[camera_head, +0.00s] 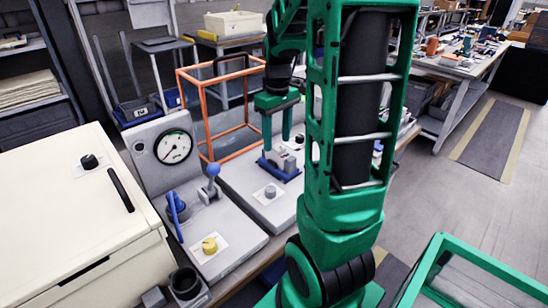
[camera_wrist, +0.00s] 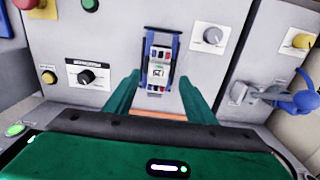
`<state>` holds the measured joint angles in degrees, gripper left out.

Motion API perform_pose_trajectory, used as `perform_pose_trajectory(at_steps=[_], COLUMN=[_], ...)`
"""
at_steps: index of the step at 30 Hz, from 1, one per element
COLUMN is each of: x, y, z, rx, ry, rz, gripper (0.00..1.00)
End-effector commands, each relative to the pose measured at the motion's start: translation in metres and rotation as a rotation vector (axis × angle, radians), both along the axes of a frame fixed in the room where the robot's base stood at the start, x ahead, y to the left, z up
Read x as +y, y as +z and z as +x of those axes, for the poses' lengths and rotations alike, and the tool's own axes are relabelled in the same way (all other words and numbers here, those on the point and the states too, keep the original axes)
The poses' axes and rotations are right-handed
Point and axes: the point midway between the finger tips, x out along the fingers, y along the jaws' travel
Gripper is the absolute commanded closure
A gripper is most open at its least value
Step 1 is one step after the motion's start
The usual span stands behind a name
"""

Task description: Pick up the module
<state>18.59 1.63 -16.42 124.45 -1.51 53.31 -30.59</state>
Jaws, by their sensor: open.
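The module (camera_wrist: 157,72) is a small white block with red and blue parts, standing in a blue holder (camera_wrist: 176,45) on a light grey panel. In the head view, the whitish module (camera_head: 285,158) and the blue holder (camera_head: 279,173) show just below my gripper (camera_head: 277,138). My gripper is open, with one green finger to each side of the module in the wrist view (camera_wrist: 158,90). No contact shows between the fingers and the module.
An orange frame (camera_head: 203,118) stands behind and left of the holder. A grey knob (camera_head: 270,191) sits close in front of it. Further left are a blue-handled lever (camera_head: 211,185), a yellow knob (camera_head: 209,245), a dial gauge (camera_head: 174,147) and a cream cabinet (camera_head: 70,210).

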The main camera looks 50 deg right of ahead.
Motion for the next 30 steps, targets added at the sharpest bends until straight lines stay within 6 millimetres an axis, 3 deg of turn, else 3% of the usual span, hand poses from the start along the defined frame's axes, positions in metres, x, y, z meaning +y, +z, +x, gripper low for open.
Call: perform_pose_trajectory(at_steps=[7, 17, 24, 30], x=[-0.003, -0.003, -0.003, -0.003], y=[-0.034, -0.041, -0.041, -0.04], z=[-0.001, -0.001, -0.001, -0.001], rx=[0.003, 0.001, 0.001, 0.001], ry=[-0.001, -0.001, -0.001, 0.0], rz=[0.001, 0.0, 0.0, 0.0], gripper=[0.5, 0.5, 1.0, 1.0])
